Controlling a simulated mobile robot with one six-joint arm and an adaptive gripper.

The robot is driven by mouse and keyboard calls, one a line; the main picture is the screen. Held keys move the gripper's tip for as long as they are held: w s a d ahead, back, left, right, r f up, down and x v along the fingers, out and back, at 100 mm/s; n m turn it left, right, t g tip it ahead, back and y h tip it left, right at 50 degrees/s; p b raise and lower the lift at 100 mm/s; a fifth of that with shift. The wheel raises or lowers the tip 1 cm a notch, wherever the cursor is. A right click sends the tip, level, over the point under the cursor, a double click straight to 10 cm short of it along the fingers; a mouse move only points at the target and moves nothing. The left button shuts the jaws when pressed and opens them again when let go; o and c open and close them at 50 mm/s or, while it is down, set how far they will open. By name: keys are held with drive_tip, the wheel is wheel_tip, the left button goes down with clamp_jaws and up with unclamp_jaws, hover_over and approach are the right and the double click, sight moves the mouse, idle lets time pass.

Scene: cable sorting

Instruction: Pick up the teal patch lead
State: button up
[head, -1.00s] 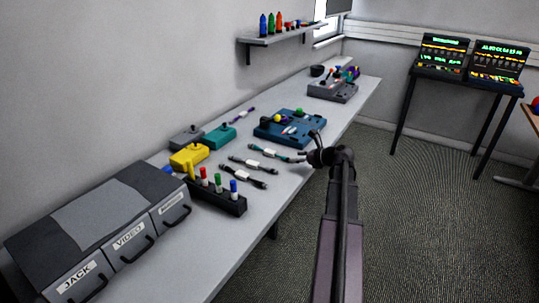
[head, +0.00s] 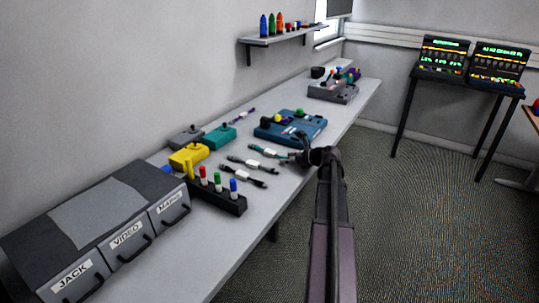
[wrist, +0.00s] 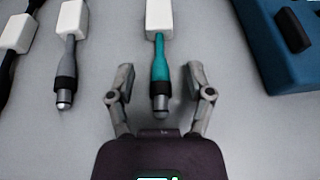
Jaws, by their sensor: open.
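The teal patch lead (wrist: 160,60) lies on the bench with a white label block and a dark, metal-tipped plug. My gripper (wrist: 161,86) is open and empty, with one finger on each side of the lead's plug end. The fingers appear apart from the lead. In the head view my gripper (head: 299,146) is over the bench's right edge area.
A grey lead (wrist: 68,55) and a dark lead (wrist: 12,45) lie left of the teal one. A blue control box (head: 290,127) stands just behind. A pen rack (head: 218,196), yellow box (head: 188,157) and labelled drawer unit (head: 100,215) are nearer on the bench (head: 240,230).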

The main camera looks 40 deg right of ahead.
idle(0.3)
clamp_jaws()
drive_tip(key=shift+r, duration=0.2)
wheel_tip(320, 180, up, 3)
drive_tip(key=p, duration=0.3)
drive_tip(key=s+a+p, duration=0.1)
drive_tip(key=s+a, duration=0.2)
drive_tip(key=s, duration=0.4)
drive_tip(key=s+a+r+p, duration=0.1)
drive_tip(key=s+a, duration=0.3)
drive_tip(key=s, duration=0.3)
drive_tip(key=shift+s+r, duration=0.15)
drive_tip(key=shift+r, duration=0.15)
drive_tip(key=shift+r, duration=0.15)
